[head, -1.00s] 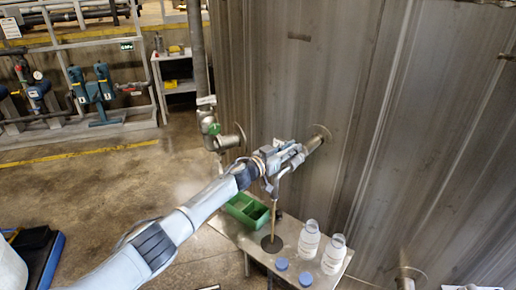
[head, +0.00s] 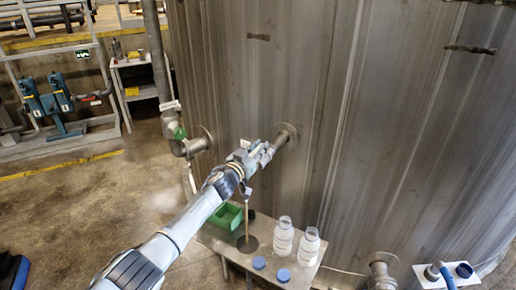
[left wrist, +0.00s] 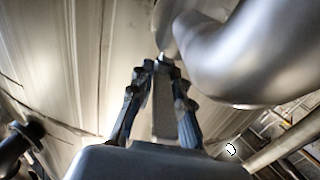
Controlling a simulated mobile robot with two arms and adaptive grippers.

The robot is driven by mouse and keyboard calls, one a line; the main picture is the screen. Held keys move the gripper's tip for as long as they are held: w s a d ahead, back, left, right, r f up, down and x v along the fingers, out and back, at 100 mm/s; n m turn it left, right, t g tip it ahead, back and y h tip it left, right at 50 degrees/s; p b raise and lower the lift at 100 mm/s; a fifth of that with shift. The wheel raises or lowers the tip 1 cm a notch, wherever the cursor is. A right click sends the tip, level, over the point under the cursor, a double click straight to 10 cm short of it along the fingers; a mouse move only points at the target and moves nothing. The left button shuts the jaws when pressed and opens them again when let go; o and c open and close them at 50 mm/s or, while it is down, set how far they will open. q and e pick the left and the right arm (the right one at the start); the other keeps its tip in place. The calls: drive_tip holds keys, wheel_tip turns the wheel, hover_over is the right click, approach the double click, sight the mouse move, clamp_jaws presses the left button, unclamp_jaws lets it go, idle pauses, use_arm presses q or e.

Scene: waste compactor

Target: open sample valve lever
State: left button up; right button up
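The sample valve sits on a short pipe stub (head: 283,136) that comes out of the tank wall. My left gripper (head: 258,156) is at this valve and hides most of it and its lever. In the left wrist view, the left gripper's fingers (left wrist: 162,70) lean inward, with a narrow grey part (left wrist: 164,105) between them. I cannot tell whether this is the lever or whether the fingers press on it. A curved metal pipe (left wrist: 240,60) is close to the fingertips. My right gripper is not in view.
Below the valve, a metal table holds a green bin (head: 224,217), a black disc (head: 247,244), two clear bottles (head: 283,238) and two blue caps (head: 283,275). A thin brown upright line stands over the disc. A second pipe valve (head: 182,140) is to the left.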

use_arm(q)
drive_tip(key=o, duration=0.3)
drive_tip(key=shift+s+a, duration=0.3)
drive_tip(key=shift+s, duration=0.05)
drive_tip(key=v, duration=1.1)
drive_tip(key=shift+s+d+f, duration=0.1)
